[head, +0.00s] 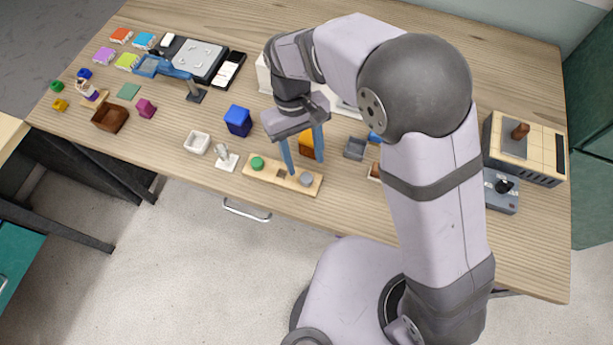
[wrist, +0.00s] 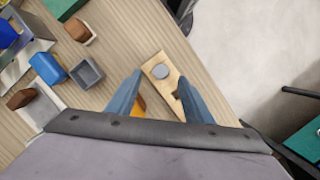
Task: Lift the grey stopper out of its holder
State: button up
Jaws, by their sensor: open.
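The grey stopper (head: 306,179) is a small round cap seated near the right end of a light wooden holder (head: 270,173) close to the table's front edge. My gripper (head: 305,164) is open and empty, with two blue fingers pointing down above the holder. In the wrist view the grey stopper (wrist: 160,72) shows between the two fingertips, apart from both. The holder also shows in the wrist view (wrist: 161,60). How high the fingertips are above the stopper is hard to tell.
A green stopper (head: 257,162) sits at the holder's left end, with a dark square hole between the two. A white stand (head: 226,160) is just left. An orange container (head: 306,146) and a grey box (head: 354,149) stand behind and right.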

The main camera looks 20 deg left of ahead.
aim_at(306, 177)
jog(key=shift+p+x, duration=1.25)
jog(key=shift+x, duration=1.7)
jog(key=shift+a, duration=0.15)
jog(key=c, duration=1.1)
